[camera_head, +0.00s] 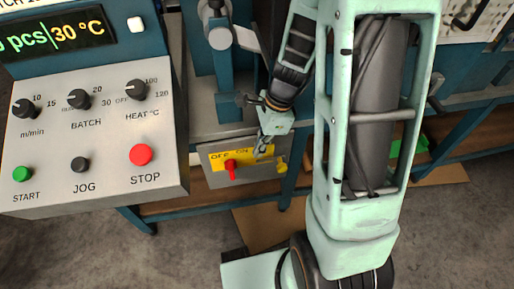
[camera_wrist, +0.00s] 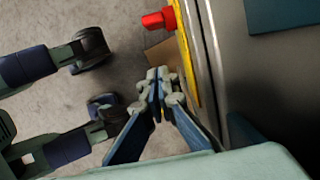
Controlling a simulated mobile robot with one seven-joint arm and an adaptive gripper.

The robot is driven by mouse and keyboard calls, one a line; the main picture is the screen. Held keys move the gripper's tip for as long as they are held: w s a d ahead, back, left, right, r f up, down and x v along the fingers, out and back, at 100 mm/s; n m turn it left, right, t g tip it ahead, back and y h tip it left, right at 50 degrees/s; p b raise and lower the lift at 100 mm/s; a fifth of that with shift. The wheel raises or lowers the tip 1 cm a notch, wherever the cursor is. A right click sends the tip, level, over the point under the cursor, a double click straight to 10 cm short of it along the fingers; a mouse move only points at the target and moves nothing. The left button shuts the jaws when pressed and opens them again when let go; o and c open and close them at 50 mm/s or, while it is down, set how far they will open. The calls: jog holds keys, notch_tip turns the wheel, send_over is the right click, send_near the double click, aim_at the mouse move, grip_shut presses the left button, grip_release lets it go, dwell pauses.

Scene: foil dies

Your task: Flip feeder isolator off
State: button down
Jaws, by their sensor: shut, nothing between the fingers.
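The feeder isolator is a red handle (camera_head: 231,171) on a yellow plate (camera_head: 241,158) marked OFF and ON, set on a grey box front (camera_head: 212,172). The handle stands roughly upright in the picture; I cannot tell which mark it points to. In the wrist view the red handle (camera_wrist: 157,19) sticks out to the left from the yellow plate (camera_wrist: 186,62) at the top. My gripper (camera_head: 258,152) is shut and empty, just right of the handle and in front of the plate. In the wrist view its closed fingertips (camera_wrist: 160,76) are below the handle and apart from it.
A control panel (camera_head: 88,135) with knobs and START, JOG and STOP buttons fills the left. A small yellow part (camera_head: 281,163) is on the box's right side. Teal frame legs (camera_head: 289,188) stand close by. A cardboard sheet (camera_head: 262,228) lies on open floor.

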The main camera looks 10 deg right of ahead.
aim_at(232, 171)
jog(key=a+f+b, duration=0.1)
jog(key=a+f, duration=0.1)
jog(key=f, duration=0.1)
jog(key=a+f+b, duration=0.1)
jog(key=a+f, duration=0.2)
jog(key=shift+w+a, duration=0.1)
jog(key=shift+a, duration=0.15)
